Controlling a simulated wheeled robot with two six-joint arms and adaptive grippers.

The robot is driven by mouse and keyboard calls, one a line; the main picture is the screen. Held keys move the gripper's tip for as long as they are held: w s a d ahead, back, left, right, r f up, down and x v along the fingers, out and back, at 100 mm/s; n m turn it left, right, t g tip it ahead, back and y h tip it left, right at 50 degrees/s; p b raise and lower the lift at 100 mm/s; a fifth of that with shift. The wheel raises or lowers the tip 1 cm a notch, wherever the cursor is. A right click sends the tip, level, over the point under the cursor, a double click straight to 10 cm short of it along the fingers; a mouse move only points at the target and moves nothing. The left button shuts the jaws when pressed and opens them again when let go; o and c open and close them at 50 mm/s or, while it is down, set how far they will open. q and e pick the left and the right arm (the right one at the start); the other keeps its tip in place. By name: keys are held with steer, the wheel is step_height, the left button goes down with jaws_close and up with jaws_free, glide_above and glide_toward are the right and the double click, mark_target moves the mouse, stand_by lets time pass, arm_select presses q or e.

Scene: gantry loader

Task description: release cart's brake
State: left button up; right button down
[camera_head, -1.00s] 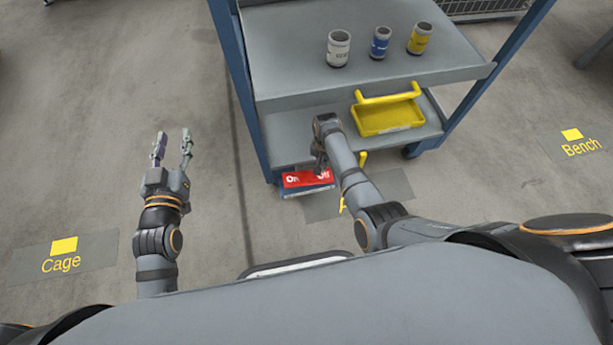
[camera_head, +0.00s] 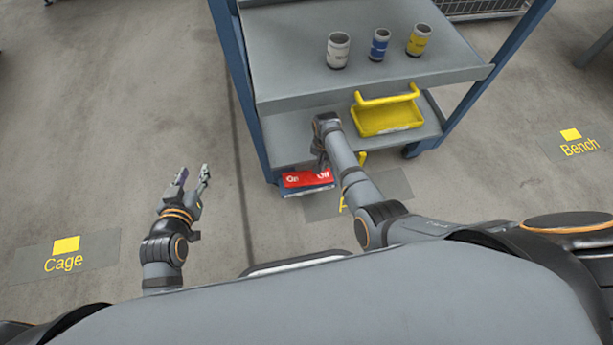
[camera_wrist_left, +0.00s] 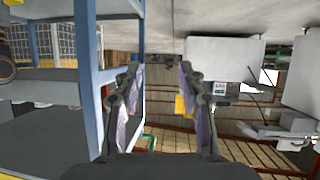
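The cart (camera_head: 340,96) has a blue frame and grey shelves. Its red brake pedal (camera_head: 307,179), marked with On and another word that is partly hidden, sits low at the cart's near left corner. My right gripper (camera_head: 320,162) points down just above the pedal's right part. Its fingers are small and partly hidden by the arm, so I cannot tell whether it touches the pedal. My left gripper (camera_head: 193,176) is open and empty over bare floor, left of the cart. Its spread fingers also show in the left wrist view (camera_wrist_left: 160,95), beside a blue cart post.
White, blue and yellow cans stand on the top shelf, the blue one (camera_head: 380,44) in the middle. A yellow tray (camera_head: 390,118) with a handle is on the lower shelf. Floor labels read Cage (camera_head: 64,255) and Bench (camera_head: 578,145). The floor left of the cart is clear.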

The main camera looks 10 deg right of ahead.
steer(key=shift+r, duration=0.3)
steer(key=shift+r+p, duration=0.15)
steer(key=shift+p, duration=0.3)
arm_select(q)
steer(key=s+d+f+g, duration=0.1)
steer(key=s+f+g, duration=0.6)
steer(key=s+f, duration=0.5)
steer(key=shift+s+g+p, duration=0.3)
steer(key=shift+s+p, duration=0.15)
steer(key=shift+s, duration=0.05)
arm_select(e)
steer(key=shift+r, duration=0.4)
arm_select(q)
steer(key=shift+d, duration=0.1)
